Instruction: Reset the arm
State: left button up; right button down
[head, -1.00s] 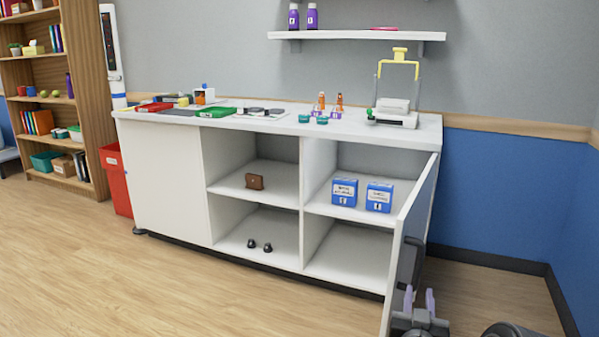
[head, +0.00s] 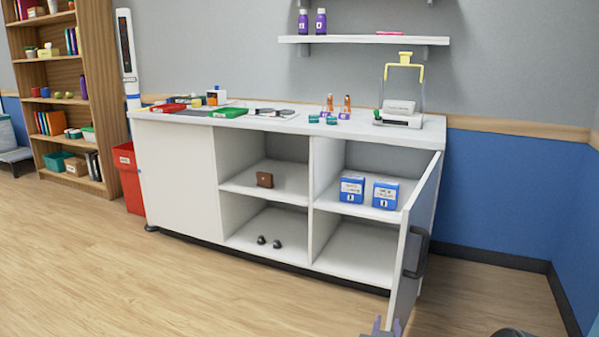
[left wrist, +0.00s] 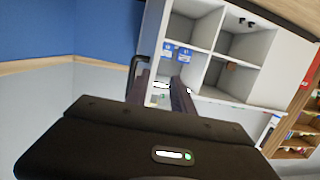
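My left gripper (head: 387,328) shows only as two pale purple fingertips at the bottom edge of the head view, below the open cabinet door (head: 415,235). In the left wrist view, its two dark fingers (left wrist: 162,84) stand apart with nothing between them, so it is open and empty. The door hangs wide open at the right end of the white cabinet (head: 180,180). Its dark handle (head: 414,252) is on the outer face, above my fingertips and apart from them. My right gripper is not in view.
Two blue boxes (head: 352,190) (head: 386,194) sit on the upper right shelf. A brown wallet-like item (head: 264,180) and two small black objects (head: 269,241) are in the left compartments. The floor (head: 200,280) in front is clear.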

pick_arm(q)
jog(key=s+a+f+n+g+y, duration=0.1)
jog(key=s+a+f+g+y, duration=0.2)
jog(key=a+f, duration=1.1)
jog(key=s+a+f+n+g+h, duration=0.15)
jog(key=s+a+f+g, duration=0.25)
jog(key=s+a+f, duration=0.5)
jog(key=s+a+f+n+g+y, duration=0.15)
jog(key=s+a+f+g, duration=0.25)
jog(key=s+f, duration=0.55)
jog(key=s+a+r+n+g+h, duration=0.2)
jog(key=s+g, duration=0.1)
jog(key=s, duration=1.1)
notch_tip(320, 180, up, 24)
jog(key=d+p, duration=0.1)
jog(key=p, duration=2.3)
jog(key=shift+m, duration=0.3)
